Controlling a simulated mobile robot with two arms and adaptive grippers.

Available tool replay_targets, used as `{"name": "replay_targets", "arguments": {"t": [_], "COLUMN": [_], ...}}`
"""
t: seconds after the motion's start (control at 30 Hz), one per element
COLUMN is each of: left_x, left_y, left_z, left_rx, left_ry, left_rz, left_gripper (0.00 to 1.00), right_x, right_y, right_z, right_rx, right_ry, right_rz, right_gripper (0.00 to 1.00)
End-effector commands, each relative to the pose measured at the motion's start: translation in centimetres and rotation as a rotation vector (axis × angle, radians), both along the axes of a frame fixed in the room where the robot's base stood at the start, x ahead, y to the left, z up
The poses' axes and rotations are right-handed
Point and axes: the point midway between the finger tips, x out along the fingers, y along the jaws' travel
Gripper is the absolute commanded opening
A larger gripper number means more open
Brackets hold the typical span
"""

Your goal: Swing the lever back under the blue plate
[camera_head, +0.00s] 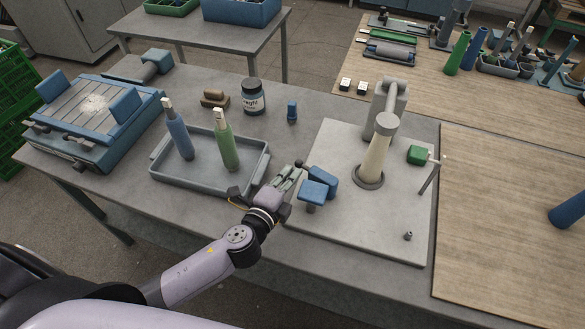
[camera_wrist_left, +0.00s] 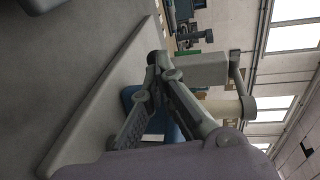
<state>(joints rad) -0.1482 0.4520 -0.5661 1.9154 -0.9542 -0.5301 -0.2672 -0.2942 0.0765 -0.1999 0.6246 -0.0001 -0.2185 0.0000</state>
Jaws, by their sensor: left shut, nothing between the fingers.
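Two blue blocks, the blue plate (camera_head: 313,191) and a second blue piece (camera_head: 322,178) behind it, stand at the left edge of the grey winder base (camera_head: 335,143). A small dark knob (camera_head: 299,163), which looks like the lever's end, sits just beyond them; the lever's arm is mostly hidden. My left gripper (camera_head: 295,173) is shut and empty, just left of the blue pieces and close to the knob. I cannot tell whether it touches. In the left wrist view the shut fingers (camera_wrist_left: 160,63) cross in front of blue surfaces (camera_wrist_left: 160,122). My right gripper is out of view.
The winder's grey column (camera_head: 388,100) and pale cone (camera_head: 376,155) stand on the base, with a green block (camera_head: 418,155) to the right. A grey tray (camera_head: 172,183) with a blue and a green bottle-shaped cone is left of my gripper. The base's front is mostly clear.

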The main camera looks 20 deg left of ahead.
Motion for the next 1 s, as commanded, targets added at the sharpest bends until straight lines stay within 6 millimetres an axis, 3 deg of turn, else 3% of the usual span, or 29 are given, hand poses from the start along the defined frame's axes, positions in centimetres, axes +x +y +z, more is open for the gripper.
{"name": "replay_targets", "arguments": {"t": [0.2,1.0], "left_x": [1.4,2.0], "left_y": [-0.2,0.0], "left_z": [-0.3,-0.3], "left_rx": [0.001,0.002], "left_ry": [0.001,-0.001], "left_rz": [-0.001,-0.070], "left_gripper": [0.00,0.00], "right_x": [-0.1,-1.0], "right_y": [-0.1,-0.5], "right_z": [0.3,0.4], "right_rx": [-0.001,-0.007], "right_ry": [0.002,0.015], "right_rz": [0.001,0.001], "right_gripper": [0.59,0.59]}}
